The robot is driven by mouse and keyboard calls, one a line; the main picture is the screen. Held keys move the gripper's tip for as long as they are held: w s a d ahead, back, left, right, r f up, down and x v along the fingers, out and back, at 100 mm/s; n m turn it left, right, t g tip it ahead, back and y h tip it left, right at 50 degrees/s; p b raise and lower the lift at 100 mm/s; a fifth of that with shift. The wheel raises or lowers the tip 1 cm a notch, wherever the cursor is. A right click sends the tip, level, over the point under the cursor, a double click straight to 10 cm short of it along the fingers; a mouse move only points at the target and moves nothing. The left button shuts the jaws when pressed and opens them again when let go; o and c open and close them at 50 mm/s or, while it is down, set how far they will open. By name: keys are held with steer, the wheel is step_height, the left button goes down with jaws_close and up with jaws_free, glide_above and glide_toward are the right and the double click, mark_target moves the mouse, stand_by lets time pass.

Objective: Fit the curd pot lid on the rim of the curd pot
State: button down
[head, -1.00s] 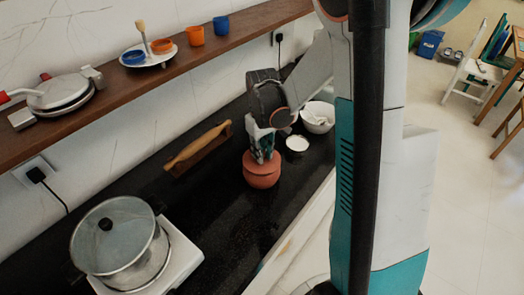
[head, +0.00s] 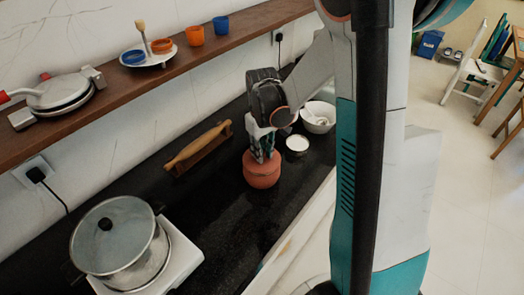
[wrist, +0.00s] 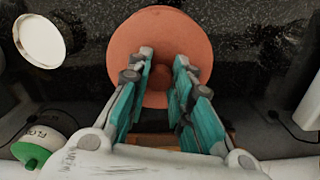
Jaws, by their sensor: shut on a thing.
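The curd pot (head: 262,176) is a round terracotta pot on the black counter in the head view. The curd pot lid (wrist: 188,35) shows in the wrist view as a terracotta disc that hides most of the pot below. My gripper (wrist: 163,60) points down over the lid, with its fingers on either side of the lid's middle. It is shut on the lid, at its knob, which the fingers partly hide. In the head view the lid is at the pot's top, under my gripper (head: 262,156). I cannot tell whether it is fully seated on the rim.
A small white-filled dish (head: 297,143) and a white bowl (head: 318,117) stand just behind and right of the pot. A wooden tool (head: 198,148) lies to the left. A lidded steel pot (head: 118,240) stands on a white stove at front left. Counter before the pot is clear.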

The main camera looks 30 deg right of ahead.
stand_by(0.7)
steer(key=shift+f+b, duration=0.3)
steer(key=shift+b, duration=0.05)
steer(key=shift+f+b, duration=0.3)
steer(key=shift+b, duration=0.05)
stand_by(0.5)
steer(key=c, duration=1.3)
jaws_free()
steer(key=shift+c, duration=0.2)
steer(key=o, duration=0.5)
steer(key=shift+o, duration=0.2)
steer(key=shift+r, duration=0.1)
steer(key=shift+r+p, duration=2.2)
steer(key=shift+r, duration=0.95)
